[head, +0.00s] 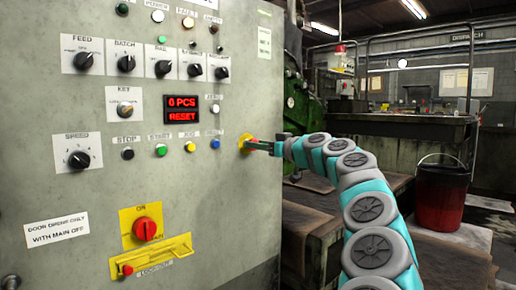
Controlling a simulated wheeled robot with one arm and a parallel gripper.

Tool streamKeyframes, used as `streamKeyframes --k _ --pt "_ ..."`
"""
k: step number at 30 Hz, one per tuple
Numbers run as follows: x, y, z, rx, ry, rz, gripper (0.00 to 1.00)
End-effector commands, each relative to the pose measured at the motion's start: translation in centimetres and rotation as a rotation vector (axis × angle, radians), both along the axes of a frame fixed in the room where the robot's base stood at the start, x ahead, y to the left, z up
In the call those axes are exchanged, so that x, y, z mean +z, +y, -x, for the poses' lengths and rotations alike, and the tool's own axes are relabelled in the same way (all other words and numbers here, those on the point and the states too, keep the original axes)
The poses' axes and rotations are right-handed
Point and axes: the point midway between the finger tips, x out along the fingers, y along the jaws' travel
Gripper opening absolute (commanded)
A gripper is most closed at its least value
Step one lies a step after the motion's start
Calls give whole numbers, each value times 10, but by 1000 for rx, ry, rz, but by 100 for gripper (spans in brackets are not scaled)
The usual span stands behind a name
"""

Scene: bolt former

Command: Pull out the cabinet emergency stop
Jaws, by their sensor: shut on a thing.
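The cabinet emergency stop (248,144) is a red button on a yellow backing, at the right edge of the grey cabinet front. My gripper (256,145) is at the button, reaching in from the right, with its fingers shut on it. The fingers and my arm hide part of the button. Whether the button is pressed in or pulled out cannot be told from this view.
The grey cabinet (60,190) carries several knobs and buttons, a red display (182,109) and a red switch on yellow (145,228). A green machine (300,110) stands behind my arm. A red bucket (441,195) stands at the right.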

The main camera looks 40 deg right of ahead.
Motion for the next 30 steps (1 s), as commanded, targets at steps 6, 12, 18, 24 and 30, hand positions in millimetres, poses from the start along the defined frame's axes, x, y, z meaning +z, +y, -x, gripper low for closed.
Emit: streamKeyframes --k 6,12,18,24,30 --pt "0 0 1 1 1 0 64" --pt "0 0 1 2 1 0 78" --pt "0 0 1 1 1 0 78" --pt "1 -2 17 0 -2 -1 78" --pt "1 -4 44 1 -1 0 78"
